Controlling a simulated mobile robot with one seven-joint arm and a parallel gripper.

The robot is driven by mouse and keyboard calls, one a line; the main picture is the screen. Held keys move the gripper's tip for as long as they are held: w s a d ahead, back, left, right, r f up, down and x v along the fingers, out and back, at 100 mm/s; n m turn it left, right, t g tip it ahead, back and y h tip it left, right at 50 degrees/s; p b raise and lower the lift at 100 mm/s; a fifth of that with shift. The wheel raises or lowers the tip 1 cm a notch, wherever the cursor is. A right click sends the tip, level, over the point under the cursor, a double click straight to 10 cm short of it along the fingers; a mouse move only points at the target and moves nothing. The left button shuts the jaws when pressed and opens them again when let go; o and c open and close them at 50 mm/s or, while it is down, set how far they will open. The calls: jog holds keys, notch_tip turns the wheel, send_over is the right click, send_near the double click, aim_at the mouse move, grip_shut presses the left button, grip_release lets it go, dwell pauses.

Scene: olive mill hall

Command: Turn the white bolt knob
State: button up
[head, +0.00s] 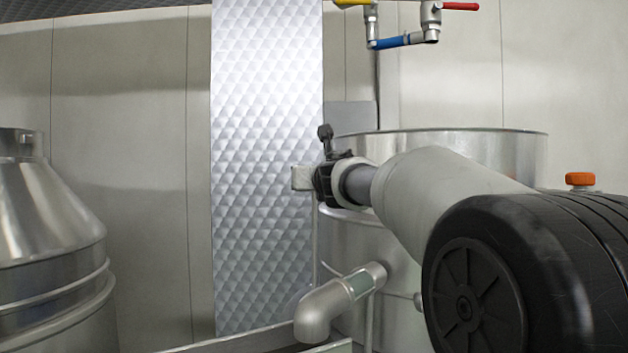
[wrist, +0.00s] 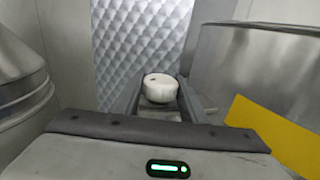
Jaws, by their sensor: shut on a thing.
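The white bolt knob (wrist: 160,88) is a short, round, pale piece with a small dark mark, seen in the middle of the wrist view. My gripper (wrist: 159,97) has one grey finger on each side of it and is shut on it. In the head view my gripper (head: 304,178) reaches left from my pale arm, in front of the quilted metal panel. A small pale block shows at its tip there; I cannot tell knob from fingers in it. What the knob is mounted on is hidden.
A steel drum (head: 520,150) stands behind my arm, with a bent pipe (head: 318,312) below. A conical steel vessel (head: 45,220) is at left. Valves with coloured handles (head: 404,40) hang above. A quilted panel (head: 262,120) backs the gripper. A yellow surface (wrist: 275,130) shows at right.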

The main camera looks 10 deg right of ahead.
jog(key=shift+a+f, duration=0.1)
jog(key=shift+f, duration=0.05)
jog(key=shift+f+n+y+b, duration=0.15)
jog(key=shift+n+y+b, duration=0.55)
jog(key=shift+y, duration=0.4)
jog(key=n+y, duration=0.1)
jog(key=y, duration=0.1)
jog(key=shift+w+d+n+g+y+b, duration=0.1)
jog(key=shift+d+n+g+y+b, duration=0.2)
jog(key=shift+n+g+b, duration=0.1)
jog(key=n+g+y+p, duration=0.1)
jog(key=n+y, duration=0.1)
jog(key=y, duration=0.1)
jog(key=shift+a, duration=0.1)
jog(key=shift+a+n+g+y+p, duration=0.1)
jog(key=shift+n+g+y+p, duration=0.3)
jog(key=shift+n+g+y, duration=0.5)
jog(key=shift+f, duration=0.1)
jog(key=o, duration=1.1)
jog(key=shift+c, duration=0.2)
jog(key=shift+r+y, duration=0.2)
jog(key=shift+y, duration=0.1)
